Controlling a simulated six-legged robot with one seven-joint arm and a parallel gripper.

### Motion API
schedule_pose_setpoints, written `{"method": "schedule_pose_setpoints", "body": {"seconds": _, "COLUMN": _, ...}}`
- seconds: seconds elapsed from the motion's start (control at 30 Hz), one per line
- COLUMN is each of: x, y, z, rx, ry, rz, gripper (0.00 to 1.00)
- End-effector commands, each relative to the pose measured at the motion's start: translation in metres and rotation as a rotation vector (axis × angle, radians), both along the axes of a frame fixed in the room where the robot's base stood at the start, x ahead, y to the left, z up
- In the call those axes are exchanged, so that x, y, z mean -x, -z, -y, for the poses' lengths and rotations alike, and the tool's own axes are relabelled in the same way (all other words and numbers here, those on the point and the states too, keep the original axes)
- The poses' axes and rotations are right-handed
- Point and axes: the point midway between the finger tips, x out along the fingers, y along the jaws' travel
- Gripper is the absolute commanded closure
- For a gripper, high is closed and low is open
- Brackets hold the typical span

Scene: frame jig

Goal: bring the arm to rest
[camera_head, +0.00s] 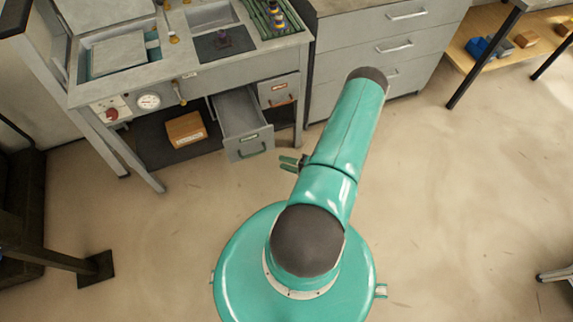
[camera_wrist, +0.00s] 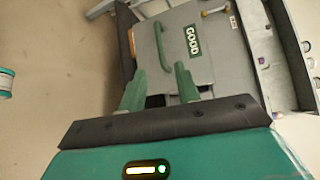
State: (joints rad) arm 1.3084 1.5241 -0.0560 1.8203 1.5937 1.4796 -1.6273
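My gripper (camera_head: 287,162) shows at the left side of my teal arm in the head view, just right of the front of a pulled-out grey drawer (camera_head: 238,110). In the wrist view, the two green fingers of my gripper (camera_wrist: 160,75) are spread apart with nothing held between them. Beyond them is a grey drawer front with a green handle (camera_wrist: 161,45) and a label reading GOOD (camera_wrist: 193,40). The handle's lower end appears between the fingertips in that picture, but the head view shows a gap between fingers and handle (camera_head: 250,151).
The grey workbench (camera_head: 190,72) stands at upper left, with a closed drawer (camera_head: 279,90) beside the open one. A cardboard box (camera_head: 186,130) sits on its lower shelf. A grey cabinet (camera_head: 385,45) stands to the right.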

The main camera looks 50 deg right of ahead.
Motion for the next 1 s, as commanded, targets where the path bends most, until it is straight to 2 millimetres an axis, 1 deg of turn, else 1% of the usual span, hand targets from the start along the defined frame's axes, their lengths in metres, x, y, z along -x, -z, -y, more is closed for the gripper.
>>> {"method": "schedule_pose_setpoints", "body": {"seconds": 0.57, "x": -0.003, "y": 0.000, "z": 0.001, "rx": 0.001, "ry": -0.002, "rz": 0.000, "gripper": 0.68}}
{"method": "schedule_pose_setpoints", "body": {"seconds": 0.67, "x": -0.007, "y": -0.007, "z": 0.002, "rx": 0.003, "ry": -0.022, "rz": 0.000, "gripper": 0.68}}
{"method": "schedule_pose_setpoints", "body": {"seconds": 0.77, "x": -0.020, "y": -0.027, "z": 0.002, "rx": 0.007, "ry": -0.088, "rz": -0.005, "gripper": 0.68}}
{"method": "schedule_pose_setpoints", "body": {"seconds": 0.87, "x": -0.039, "y": -0.059, "z": -0.001, "rx": 0.014, "ry": -0.198, "rz": -0.022, "gripper": 0.68}}
{"method": "schedule_pose_setpoints", "body": {"seconds": 0.9, "x": -0.048, "y": -0.075, "z": -0.004, "rx": 0.018, "ry": -0.249, "rz": -0.031, "gripper": 0.68}}
{"method": "schedule_pose_setpoints", "body": {"seconds": 0.97, "x": -0.060, "y": -0.097, "z": -0.010, "rx": 0.026, "ry": -0.327, "rz": -0.051, "gripper": 0.68}}
{"method": "schedule_pose_setpoints", "body": {"seconds": 1.0, "x": -0.067, "y": -0.112, "z": -0.015, "rx": 0.031, "ry": -0.377, "rz": -0.066, "gripper": 0.68}}
